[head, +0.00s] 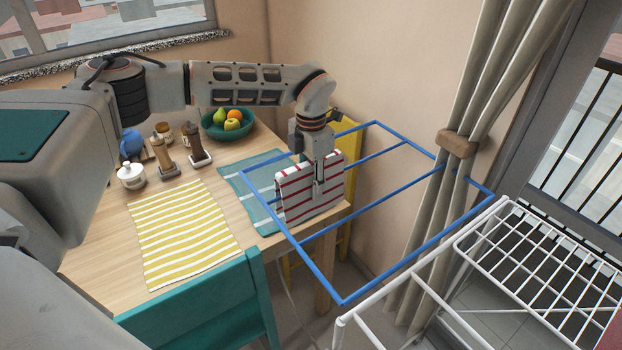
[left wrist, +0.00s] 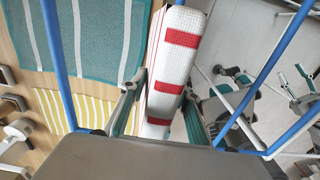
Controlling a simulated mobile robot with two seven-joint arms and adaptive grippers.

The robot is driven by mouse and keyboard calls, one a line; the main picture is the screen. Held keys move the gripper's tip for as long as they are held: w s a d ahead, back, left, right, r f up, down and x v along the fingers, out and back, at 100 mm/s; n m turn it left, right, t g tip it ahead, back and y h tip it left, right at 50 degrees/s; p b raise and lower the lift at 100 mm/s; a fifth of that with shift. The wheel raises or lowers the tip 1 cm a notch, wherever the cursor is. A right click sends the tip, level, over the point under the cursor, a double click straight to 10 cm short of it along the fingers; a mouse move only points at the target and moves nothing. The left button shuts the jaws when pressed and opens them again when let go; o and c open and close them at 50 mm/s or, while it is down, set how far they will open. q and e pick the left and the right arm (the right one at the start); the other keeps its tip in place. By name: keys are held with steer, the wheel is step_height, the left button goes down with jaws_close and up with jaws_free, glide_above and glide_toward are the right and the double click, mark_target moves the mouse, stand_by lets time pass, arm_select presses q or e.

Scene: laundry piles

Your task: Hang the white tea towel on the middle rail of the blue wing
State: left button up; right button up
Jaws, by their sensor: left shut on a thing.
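The white tea towel (head: 293,194) has red stripes and hangs folded from my left gripper (head: 318,188). The left gripper is shut on it, and the fingers lie on either side of the cloth in the left wrist view. The towel (left wrist: 172,65) shows there as a thick white fold with red bands. The blue wing (head: 392,272) is a flat frame with cross rails. The towel is within the frame's outline, toward its table side, in line with one cross rail (head: 382,154). I cannot tell whether it touches that rail. My right gripper is out of view.
A wooden table (head: 105,235) holds a yellow striped cloth (head: 183,232), a teal cloth (head: 245,190), a fruit bowl (head: 228,125) and small pots. A teal chair (head: 205,305) stands in front. A white rack (head: 545,270) is at the right, near a curtain (head: 480,90).

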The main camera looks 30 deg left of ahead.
arm_select(q)
steer(key=shift+f+b, duration=0.6)
steer(key=shift+f, duration=1.2)
steer(key=o, duration=1.2)
step_height(320, 180, up, 12)
steer(key=shift+s+f, duration=0.1)
